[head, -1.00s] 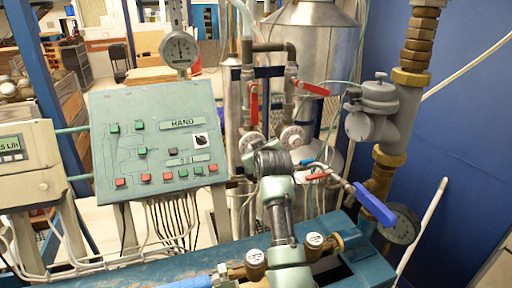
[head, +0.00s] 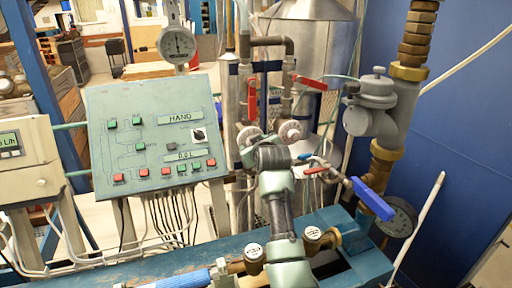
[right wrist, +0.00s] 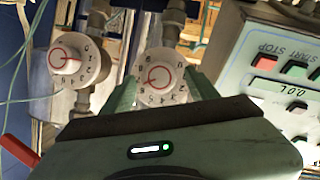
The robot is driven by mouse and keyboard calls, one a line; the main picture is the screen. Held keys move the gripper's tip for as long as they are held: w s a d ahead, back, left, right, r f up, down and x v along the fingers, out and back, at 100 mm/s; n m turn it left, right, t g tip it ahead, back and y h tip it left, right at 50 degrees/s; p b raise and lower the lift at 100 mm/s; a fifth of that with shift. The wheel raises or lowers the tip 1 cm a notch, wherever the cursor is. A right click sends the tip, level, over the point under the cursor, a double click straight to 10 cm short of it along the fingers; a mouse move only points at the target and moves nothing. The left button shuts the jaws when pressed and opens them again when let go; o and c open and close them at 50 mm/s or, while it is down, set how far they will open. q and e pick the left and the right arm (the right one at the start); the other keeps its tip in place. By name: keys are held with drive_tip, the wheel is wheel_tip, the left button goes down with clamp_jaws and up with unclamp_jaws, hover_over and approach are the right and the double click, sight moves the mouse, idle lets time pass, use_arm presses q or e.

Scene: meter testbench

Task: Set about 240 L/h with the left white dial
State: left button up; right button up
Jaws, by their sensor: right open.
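The left white dial (head: 249,134) is on the pipework right of the control panel, partly covered by my right gripper in the head view. In the right wrist view, which is turned over, this white dial (right wrist: 160,77) with a red ring and numbers shows between the fingers. My right gripper (right wrist: 163,92) is open, one finger on each side of the dial; I cannot tell whether they touch it. The right white dial (head: 290,131) is beside it and shows at left in the wrist view (right wrist: 79,60). My left gripper is out of view.
The sloped control panel (head: 133,160) has a small display (right wrist: 266,90). A red lever (head: 309,82) is above the dials. A cream meter box (head: 30,165) stands far left.

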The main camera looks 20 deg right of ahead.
drive_tip(key=b+v, duration=0.2)
drive_tip(key=v, duration=0.5)
drive_tip(key=shift+s+b, duration=0.3)
drive_tip(key=shift+b, duration=0.05)
